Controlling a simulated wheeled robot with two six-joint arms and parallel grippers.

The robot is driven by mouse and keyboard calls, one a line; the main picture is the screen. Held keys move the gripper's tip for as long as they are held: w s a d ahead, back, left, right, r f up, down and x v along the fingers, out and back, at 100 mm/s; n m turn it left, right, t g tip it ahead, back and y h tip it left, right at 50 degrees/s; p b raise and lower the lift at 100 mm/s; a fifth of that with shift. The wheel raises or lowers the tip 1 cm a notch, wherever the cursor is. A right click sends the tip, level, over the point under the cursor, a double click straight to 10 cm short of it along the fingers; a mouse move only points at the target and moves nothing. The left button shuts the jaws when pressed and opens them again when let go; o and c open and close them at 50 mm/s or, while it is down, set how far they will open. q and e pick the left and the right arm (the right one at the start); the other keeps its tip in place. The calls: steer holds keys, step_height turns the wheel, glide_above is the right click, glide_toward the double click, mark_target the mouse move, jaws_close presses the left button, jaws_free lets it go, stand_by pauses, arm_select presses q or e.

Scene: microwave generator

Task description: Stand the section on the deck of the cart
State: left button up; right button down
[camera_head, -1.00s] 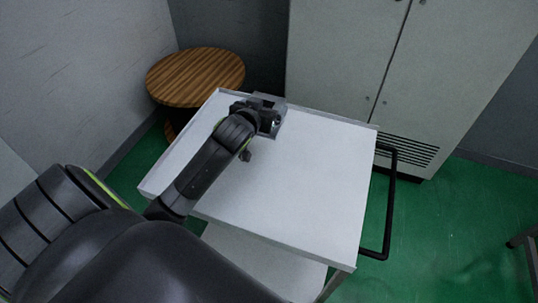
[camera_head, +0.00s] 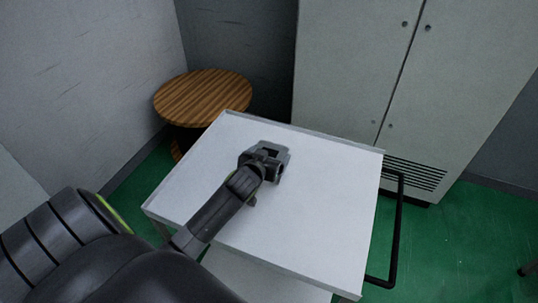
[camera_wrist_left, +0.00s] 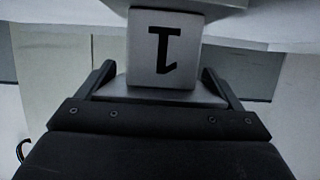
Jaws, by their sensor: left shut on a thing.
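The section (camera_head: 275,150) is a grey piece. In the left wrist view it shows a pale face (camera_wrist_left: 165,48) with a black mark like an upside-down 1 and wider grey parts above and below. My left gripper (camera_head: 267,164) is shut on it, one finger on each side. The cart's white deck (camera_head: 320,220) lies beneath, and the section is over its far middle part. My gripper partly hides the section in the head view. I cannot tell whether it touches the deck. My right gripper is out of view.
The deck is otherwise bare, with a low rim. A black handle (camera_head: 397,235) is on the cart's right side, and a lower shelf (camera_head: 265,275) shows below. A round wooden-topped table (camera_head: 203,95) and a grey cabinet (camera_head: 350,70) stand behind.

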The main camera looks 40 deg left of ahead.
arm_select(q)
steer(key=shift+f, duration=0.1)
steer(key=o, duration=1.1)
steer(key=v, duration=1.2)
